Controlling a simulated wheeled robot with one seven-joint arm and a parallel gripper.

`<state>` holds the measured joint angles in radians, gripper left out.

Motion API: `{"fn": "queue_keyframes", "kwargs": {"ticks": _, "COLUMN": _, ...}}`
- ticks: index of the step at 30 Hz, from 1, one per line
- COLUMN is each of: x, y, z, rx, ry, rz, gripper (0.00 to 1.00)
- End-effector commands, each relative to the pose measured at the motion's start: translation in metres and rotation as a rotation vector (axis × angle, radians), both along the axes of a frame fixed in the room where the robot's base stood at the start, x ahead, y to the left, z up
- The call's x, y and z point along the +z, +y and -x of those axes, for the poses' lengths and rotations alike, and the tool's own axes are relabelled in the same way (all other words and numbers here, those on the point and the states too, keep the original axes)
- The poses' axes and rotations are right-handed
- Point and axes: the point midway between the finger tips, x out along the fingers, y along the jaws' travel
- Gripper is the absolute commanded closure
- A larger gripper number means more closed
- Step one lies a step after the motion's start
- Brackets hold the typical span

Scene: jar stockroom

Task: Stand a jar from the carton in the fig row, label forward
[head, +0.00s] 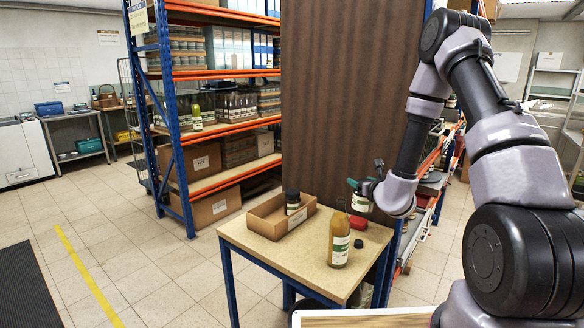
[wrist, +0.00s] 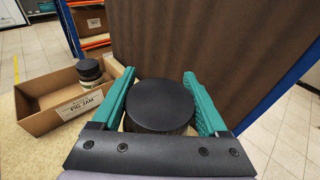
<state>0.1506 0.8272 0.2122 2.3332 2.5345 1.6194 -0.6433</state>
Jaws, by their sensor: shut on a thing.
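My gripper (wrist: 160,84) is shut on a jar (wrist: 161,104) with a flat black lid, one teal finger on each side. In the head view my gripper (head: 360,187) holds this jar (head: 361,203) upright by the table's back right; its white label partly shows. The open carton (head: 270,231) stands on the table to the left, and in the wrist view its wall (wrist: 52,122) reads FIG JAM. Another dark-lidded jar (head: 292,203) stands inside it, also seen in the wrist view (wrist: 89,74). I cannot make out a fig row.
A bottle of amber liquid (head: 339,242) stands on the small table (head: 283,257), with a red item (head: 358,222) and a small dark item (head: 358,243) nearby. A brown panel (head: 340,90) rises behind. Blue-orange shelving (head: 215,130) is left; more shelving lies behind my arm.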

Motion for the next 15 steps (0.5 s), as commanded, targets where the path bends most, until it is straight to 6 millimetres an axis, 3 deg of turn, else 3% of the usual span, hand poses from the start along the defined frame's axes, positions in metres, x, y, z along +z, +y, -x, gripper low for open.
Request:
{"fn": "queue_keyframes", "kwargs": {"ticks": 3, "x": -0.012, "y": -0.031, "z": 0.006, "rx": -0.093, "ry": 0.000, "rz": -0.002, "gripper": 1.00}}
{"fn": "queue_keyframes", "kwargs": {"ticks": 6, "x": -0.015, "y": -0.044, "z": 0.011, "rx": -0.135, "ry": -0.002, "rz": -0.001, "gripper": 1.00}}
{"fn": "queue_keyframes", "kwargs": {"ticks": 15, "x": 0.007, "y": -0.049, "z": 0.059, "rx": -0.152, "ry": -0.003, "rz": -0.001, "gripper": 1.00}}
